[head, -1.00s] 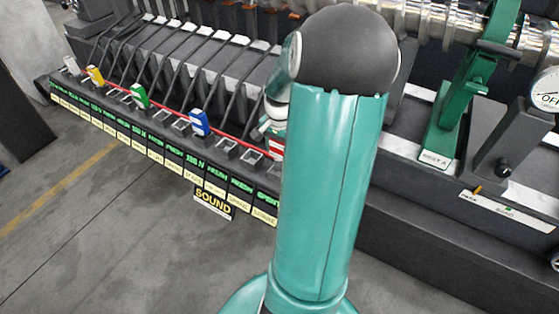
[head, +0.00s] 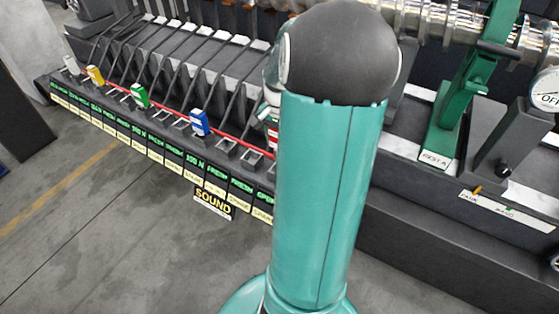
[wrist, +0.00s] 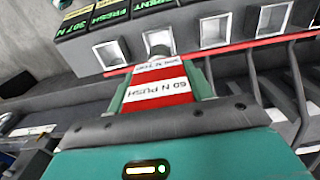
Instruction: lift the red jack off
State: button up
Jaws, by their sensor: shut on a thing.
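The red jack (wrist: 158,90) has white label bands, one reading "60 N PUSH". In the wrist view it lies between the two green fingers of my gripper (wrist: 166,70), which is shut on it. Its grey end (wrist: 158,51) points at a square socket in the row; I cannot tell whether it is still inside. In the head view only a sliver of the red jack (head: 273,136) shows beside my arm, and my gripper there is mostly hidden behind the arm.
A blue jack (head: 199,122), a green jack (head: 140,95), a yellow jack (head: 95,75) and a white jack (head: 71,65) stand along the socket row. A red strip (head: 235,137) runs behind them. Dark levers rise behind. Open floor (head: 100,230) lies in front.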

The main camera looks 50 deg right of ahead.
jog(key=shift+r, duration=1.75)
